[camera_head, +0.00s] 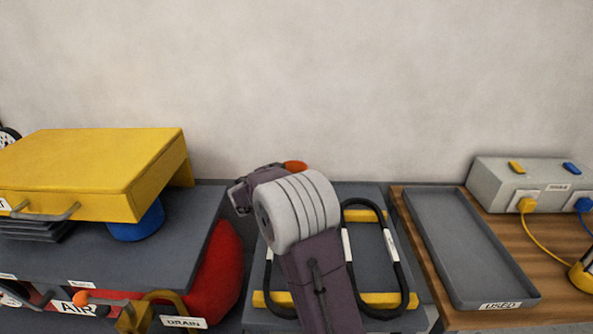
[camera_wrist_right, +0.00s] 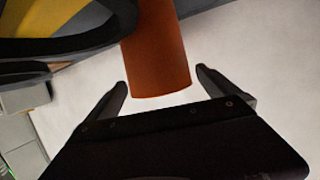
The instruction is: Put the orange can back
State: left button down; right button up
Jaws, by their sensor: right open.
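The orange can (camera_head: 296,166) shows in the head view as a small orange patch just behind my right wrist, most of it hidden. In the right wrist view the can (camera_wrist_right: 158,60) is a plain orange-brown cylinder coming down from the top edge, its end between the two fingers. My right gripper (camera_wrist_right: 162,80) is open, with a gap visible on each side of the can. In the head view this gripper (camera_head: 246,190) is dark and partly hidden by my wrist, near the back edge of the counter. My left gripper is not in view.
A dark tray with a black hose loop (camera_head: 404,270) and yellow bars lies under my right arm. A grey tray (camera_head: 510,290) marked USED is empty at right. The wall is close behind.

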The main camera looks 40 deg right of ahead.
jog(key=v, duration=0.7)
jog(key=shift+s+a+r, duration=0.1)
jog(key=shift+s+a, duration=0.1)
jog(key=shift+a, duration=0.05)
